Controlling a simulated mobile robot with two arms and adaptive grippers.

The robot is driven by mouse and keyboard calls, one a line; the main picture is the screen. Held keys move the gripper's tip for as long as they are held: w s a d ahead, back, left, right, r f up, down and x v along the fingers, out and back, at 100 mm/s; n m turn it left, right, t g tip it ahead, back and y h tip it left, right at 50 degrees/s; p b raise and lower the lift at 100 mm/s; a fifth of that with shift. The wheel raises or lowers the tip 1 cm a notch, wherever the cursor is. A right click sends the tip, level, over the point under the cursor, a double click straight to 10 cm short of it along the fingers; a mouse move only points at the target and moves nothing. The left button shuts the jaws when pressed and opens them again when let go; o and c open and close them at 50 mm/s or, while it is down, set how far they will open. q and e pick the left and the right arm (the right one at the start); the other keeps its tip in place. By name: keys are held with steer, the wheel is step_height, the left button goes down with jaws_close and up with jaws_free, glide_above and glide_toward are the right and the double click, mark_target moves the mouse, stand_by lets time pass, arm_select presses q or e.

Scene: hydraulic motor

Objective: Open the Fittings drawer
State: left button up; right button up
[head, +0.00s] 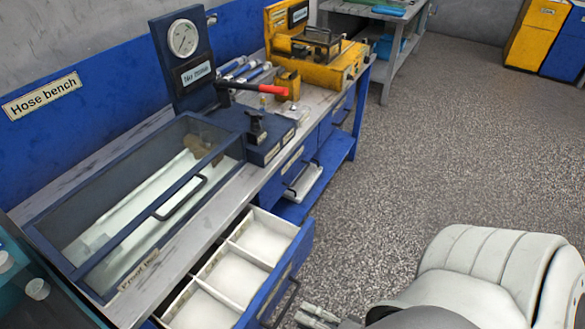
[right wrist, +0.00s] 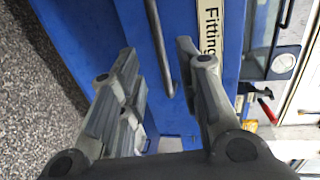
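The blue drawer (head: 275,287) under the hose bench stands pulled out in the head view, with white compartments that look empty. Its blue front (right wrist: 175,30) carries a label (right wrist: 209,30) reading "Fitting…", partly hidden by a finger, in the right wrist view. A dark bar handle (right wrist: 159,50) runs along this front; it also shows in the head view (head: 287,302). My right gripper (right wrist: 157,50) is open, its fingertips apart on either side of the handle, with no clear contact. In the head view it (head: 318,315) is just right of the drawer front. My left gripper is out of view.
The hose bench (head: 205,215) carries a glass-lidded case (head: 130,190), a gauge stand (head: 185,50) and a red-handled lever (head: 272,89). Another drawer (head: 305,180) is further along. A yellow machine (head: 325,70) stands beyond. The speckled floor on the right is clear.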

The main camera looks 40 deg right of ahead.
steer(key=shift+v, duration=2.6)
